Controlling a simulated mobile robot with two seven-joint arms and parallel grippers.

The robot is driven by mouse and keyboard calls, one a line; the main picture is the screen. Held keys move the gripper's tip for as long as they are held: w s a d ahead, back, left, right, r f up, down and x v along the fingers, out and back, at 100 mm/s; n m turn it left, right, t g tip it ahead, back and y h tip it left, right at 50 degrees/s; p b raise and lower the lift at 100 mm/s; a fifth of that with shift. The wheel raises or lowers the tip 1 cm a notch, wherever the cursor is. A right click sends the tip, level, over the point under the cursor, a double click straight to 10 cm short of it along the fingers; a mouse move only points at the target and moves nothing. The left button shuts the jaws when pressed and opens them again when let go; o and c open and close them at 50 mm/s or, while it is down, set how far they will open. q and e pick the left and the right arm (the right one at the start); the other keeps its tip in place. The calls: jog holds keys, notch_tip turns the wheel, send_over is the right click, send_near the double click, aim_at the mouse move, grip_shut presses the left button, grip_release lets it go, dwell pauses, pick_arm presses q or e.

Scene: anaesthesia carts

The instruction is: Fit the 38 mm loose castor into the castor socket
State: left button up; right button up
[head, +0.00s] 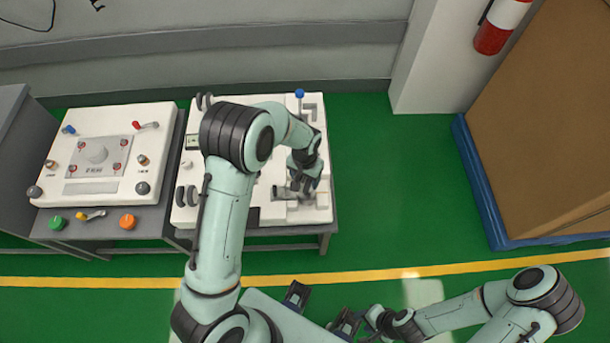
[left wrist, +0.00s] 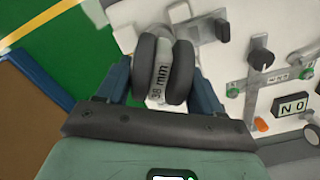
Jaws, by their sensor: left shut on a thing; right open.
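The loose castor (left wrist: 159,72), with two dark wheels and a grey middle marked "38 mm", is held between the blue fingers of my left gripper (left wrist: 162,84). In the head view my left gripper (head: 303,186) is over the lower right part of the white cart panel (head: 250,212). The castor itself is not clear there. Grey fittings (left wrist: 188,34) lie just beyond the castor in the wrist view. I cannot tell which is the castor socket, or whether the castor touches it. My right gripper (head: 350,322) is open at the bottom of the head view, away from the panel.
Dark wheels (head: 186,196) sit at the panel's left edge. A blue-topped lever (head: 299,94) stands at its upper right. A second white panel (head: 85,185) with knobs stands to the left. Green floor (head: 390,180) is clear to the right, before a large brown box (head: 550,130).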

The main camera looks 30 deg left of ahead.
pick_arm(q)
jog(key=shift+f+b, duration=1.55)
jog(key=shift+f, duration=0.8)
pick_arm(e)
jog(key=shift+s+f, duration=0.35)
jog(key=shift+f, duration=0.55)
jog(key=shift+s+f, duration=0.3)
jog(key=shift+f, duration=0.6)
pick_arm(q)
jog(key=o, duration=1.1)
notch_tip(320, 180, up, 14)
jog(key=shift+f+p, duration=0.25)
jog(key=shift+p, duration=0.4)
pick_arm(e)
jog(key=shift+w+r, duration=0.2)
jog(key=shift+r, duration=0.45)
